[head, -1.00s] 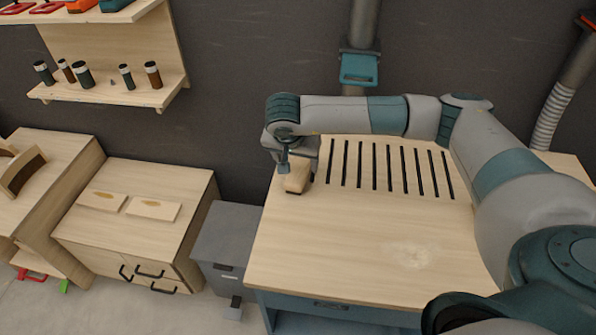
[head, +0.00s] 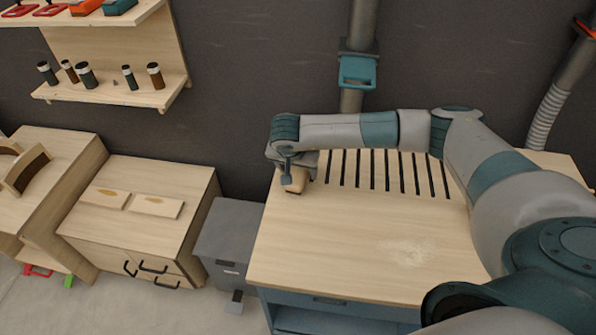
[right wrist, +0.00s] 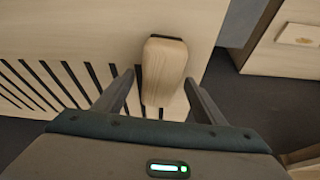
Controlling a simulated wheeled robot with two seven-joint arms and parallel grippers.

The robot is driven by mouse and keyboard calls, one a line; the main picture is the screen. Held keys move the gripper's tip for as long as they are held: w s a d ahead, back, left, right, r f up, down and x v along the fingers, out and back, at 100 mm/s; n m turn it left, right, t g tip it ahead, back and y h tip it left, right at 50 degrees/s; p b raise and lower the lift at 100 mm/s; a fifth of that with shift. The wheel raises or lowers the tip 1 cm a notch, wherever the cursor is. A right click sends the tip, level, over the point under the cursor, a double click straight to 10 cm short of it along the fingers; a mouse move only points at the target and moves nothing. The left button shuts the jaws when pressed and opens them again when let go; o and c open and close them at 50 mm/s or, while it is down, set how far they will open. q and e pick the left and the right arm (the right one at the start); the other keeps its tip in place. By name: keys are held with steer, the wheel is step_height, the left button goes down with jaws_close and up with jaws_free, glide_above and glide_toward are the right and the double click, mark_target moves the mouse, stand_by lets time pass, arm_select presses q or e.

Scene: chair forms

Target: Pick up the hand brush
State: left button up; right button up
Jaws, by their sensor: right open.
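The hand brush (head: 296,182) has a pale wooden body with a dark underside and lies near the back left of the workbench. In the right wrist view the brush (right wrist: 163,70) is a long rounded wooden block. My right gripper (head: 291,178) is above the brush, pointing down. In the right wrist view my right gripper (right wrist: 160,80) is open, with one finger on each side of the brush and a gap visible on both sides. The gripper hides part of the brush in the head view. My left gripper is not in view.
The workbench (head: 330,240) has a row of dark slots beside the brush; its front is clear. A grey bin (head: 228,235) stands left of it. A wooden cabinet (head: 95,230) carries two flat wooden pieces. A wall shelf (head: 120,95) holds several small bottles.

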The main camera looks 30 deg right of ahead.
mark_target(298, 169)
steer(key=shift+f+b, duration=0.35)
steer(key=shift+b, duration=0.2)
stand_by(1.0)
steer(key=shift+c, duration=0.3)
steer(key=c, duration=1.1)
steer(key=shift+r, duration=0.1)
steer(key=shift+c, duration=0.2)
steer(key=shift+r+p, duration=0.35)
steer(key=shift+p, duration=0.4)
step_height(298, 169, up, 3)
steer(key=b, duration=0.3)
steer(key=shift+w+f, duration=0.1)
steer(key=s+d+r+b, duration=0.5)
steer(key=s+d+r, duration=0.3)
steer(key=shift+d, duration=0.4)
